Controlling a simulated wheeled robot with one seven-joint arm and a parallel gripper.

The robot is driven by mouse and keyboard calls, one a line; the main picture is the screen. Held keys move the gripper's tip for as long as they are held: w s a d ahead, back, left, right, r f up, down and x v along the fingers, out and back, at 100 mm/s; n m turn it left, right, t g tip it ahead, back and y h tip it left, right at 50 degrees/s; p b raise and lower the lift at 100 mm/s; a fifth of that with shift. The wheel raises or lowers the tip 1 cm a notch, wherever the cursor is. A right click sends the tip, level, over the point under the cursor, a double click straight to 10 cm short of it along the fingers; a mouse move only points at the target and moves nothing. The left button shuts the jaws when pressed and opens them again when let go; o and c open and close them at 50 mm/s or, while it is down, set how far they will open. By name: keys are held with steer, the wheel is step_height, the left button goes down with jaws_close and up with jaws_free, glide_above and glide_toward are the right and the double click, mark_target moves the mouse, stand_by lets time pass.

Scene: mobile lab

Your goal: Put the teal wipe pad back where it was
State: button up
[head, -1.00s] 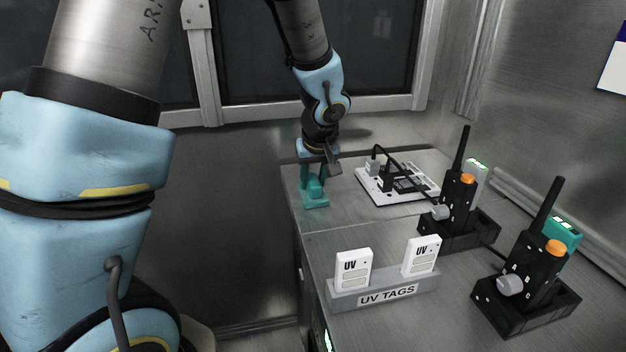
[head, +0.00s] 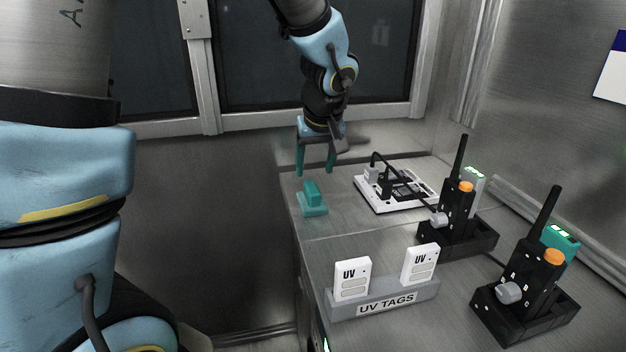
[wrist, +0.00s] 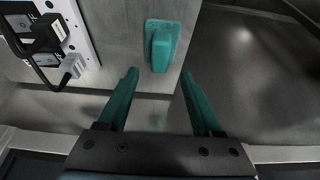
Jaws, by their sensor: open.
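The teal wipe pad (head: 312,204), a flat base with a raised grip block, lies on the metal counter near its left edge in the head view. It also shows in the wrist view (wrist: 162,45), top centre, close to the counter's edge. My gripper (head: 316,173) is open and empty, with its teal fingers pointing down, above and behind the pad. In the wrist view the fingertips (wrist: 160,72) are apart, with the pad beyond them, and neither appears to touch it.
Two black radios in chargers (head: 458,236) (head: 525,300) stand at the right. The counter drops off at the left.

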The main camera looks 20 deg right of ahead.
steer(key=v, duration=0.4)
steer(key=s+a+f+g, duration=0.1)
steer(key=a+f, duration=0.2)
steer(key=a, duration=1.1)
steer(key=s+a+f+g, duration=0.2)
steer(key=a+f, duration=0.2)
steer(key=a, duration=1)
steer(key=shift+a, duration=0.2)
steer(key=shift+f, duration=0.1)
